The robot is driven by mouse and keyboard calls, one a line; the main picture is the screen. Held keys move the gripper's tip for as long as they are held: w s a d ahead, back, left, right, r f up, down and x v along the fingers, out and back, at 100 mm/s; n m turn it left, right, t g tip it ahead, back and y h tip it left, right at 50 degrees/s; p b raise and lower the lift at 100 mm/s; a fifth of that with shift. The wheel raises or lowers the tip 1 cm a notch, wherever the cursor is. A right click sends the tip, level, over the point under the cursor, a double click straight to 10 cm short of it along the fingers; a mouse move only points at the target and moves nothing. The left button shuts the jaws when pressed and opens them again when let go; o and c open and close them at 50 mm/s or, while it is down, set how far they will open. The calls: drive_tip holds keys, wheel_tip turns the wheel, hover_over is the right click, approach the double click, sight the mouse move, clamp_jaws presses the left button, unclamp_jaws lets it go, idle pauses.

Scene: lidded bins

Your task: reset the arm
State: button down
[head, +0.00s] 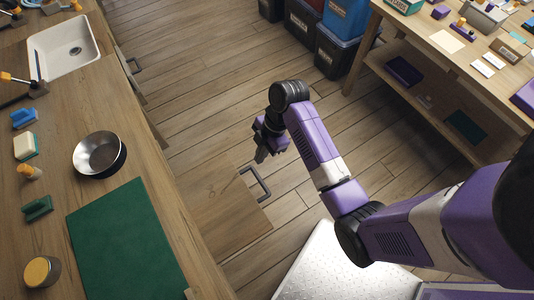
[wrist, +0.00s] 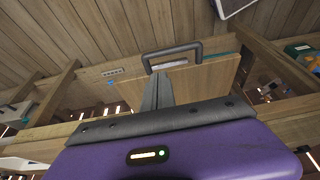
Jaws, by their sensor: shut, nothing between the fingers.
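My arm reaches in from the right of the head view and bends down over the floor. My gripper (head: 261,157) hangs at its end, beside the wooden workbench. Its fingers are together and hold nothing; in the wrist view the closed fingers (wrist: 158,92) point at a wooden front with a dark handle. The dark handle (head: 257,184) lies just below the gripper in the head view. It also shows in the wrist view (wrist: 172,52). I cannot tell whether the fingers touch the front.
A wooden panel (head: 218,212) juts from the bench below the gripper. The bench at left carries a metal bowl (head: 99,155), a green mat (head: 124,243) and a sink (head: 64,48). Lidded bins (head: 337,52) stand at the back. A shelved table (head: 388,62) stands at right. Floor between is clear.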

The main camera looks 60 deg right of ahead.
drive_tip(key=shift+r, duration=0.25)
drive_tip(key=w+d+r+m+t+h+b, duration=0.1)
drive_tip(key=w+d+r+m+t+h, duration=0.5)
drive_tip(key=m+t, duration=0.4)
drive_tip(key=s+a+r+m+t+b, duration=0.25)
drive_tip(key=s+a+r, duration=0.35)
drive_tip(key=s, duration=0.3)
drive_tip(key=s+a+r+m+t+b, duration=0.1)
drive_tip(key=s+a+r+m+t, duration=0.15)
drive_tip(key=s+a+r, duration=0.55)
drive_tip(key=s+a+f+n+g+y+b, duration=0.1)
drive_tip(key=s+a+f+y, duration=0.1)
drive_tip(key=s, duration=0.7)
drive_tip(key=shift+s+a+f+g, duration=0.2)
drive_tip(key=shift+a+f+g, duration=0.1)
drive_tip(key=shift+f, duration=0.1)
